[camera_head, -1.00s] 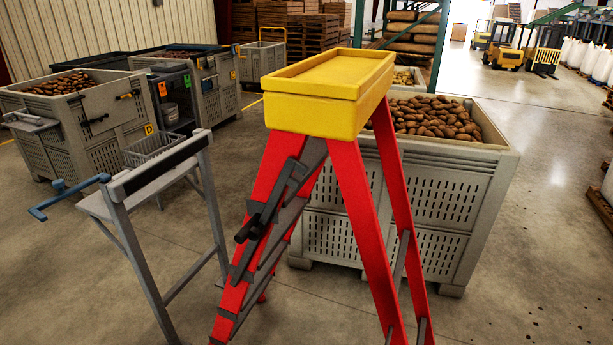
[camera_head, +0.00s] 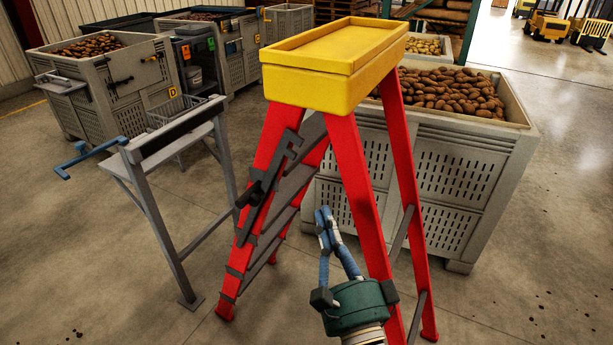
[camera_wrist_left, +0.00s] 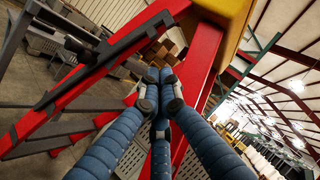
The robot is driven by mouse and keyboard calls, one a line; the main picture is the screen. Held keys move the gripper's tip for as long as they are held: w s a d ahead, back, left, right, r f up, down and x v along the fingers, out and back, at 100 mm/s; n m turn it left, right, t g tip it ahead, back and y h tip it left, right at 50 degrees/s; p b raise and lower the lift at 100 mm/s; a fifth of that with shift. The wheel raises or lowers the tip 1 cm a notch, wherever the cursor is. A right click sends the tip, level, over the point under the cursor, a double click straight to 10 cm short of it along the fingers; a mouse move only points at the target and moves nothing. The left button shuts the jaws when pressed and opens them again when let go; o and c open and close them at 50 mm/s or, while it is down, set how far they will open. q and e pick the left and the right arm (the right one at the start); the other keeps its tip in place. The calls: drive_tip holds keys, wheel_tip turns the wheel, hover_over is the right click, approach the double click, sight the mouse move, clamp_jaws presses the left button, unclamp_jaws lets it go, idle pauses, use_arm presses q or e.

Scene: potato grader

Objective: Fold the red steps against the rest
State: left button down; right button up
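The red steps (camera_head: 357,180) stand upright with their legs spread apart, under a yellow top (camera_head: 335,62). Grey treads run between the legs on the left side, and a dark bracket or handle (camera_head: 262,187) sits on the left leg. In the left wrist view the red legs (camera_wrist_left: 203,60) show large and tilted beyond the fingers. My left gripper (camera_head: 324,222) is in front of the steps, low between the near legs in the picture. Its blue fingers come together at the tips (camera_wrist_left: 160,80), with nothing seen between them. My right gripper is in neither view.
A grey stand (camera_head: 170,150) with a blue crank is left of the steps. A grey crate of potatoes (camera_head: 480,185) stands close behind them on the right. More crates (camera_head: 110,115) stand at the back left. The floor at right is clear.

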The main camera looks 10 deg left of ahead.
use_arm(q)
drive_tip(key=p, duration=0.3)
approach(291, 146)
drive_tip(key=w+d, duration=0.2)
drive_tip(key=a, duration=0.1)
drive_tip(key=w+a+r+p, duration=0.1)
drive_tip(key=a+p, duration=0.1)
drive_tip(key=a, duration=0.1)
drive_tip(key=shift+w+r, duration=0.25)
drive_tip(key=shift+w, duration=0.15)
drive_tip(key=shift+d, duration=0.1)
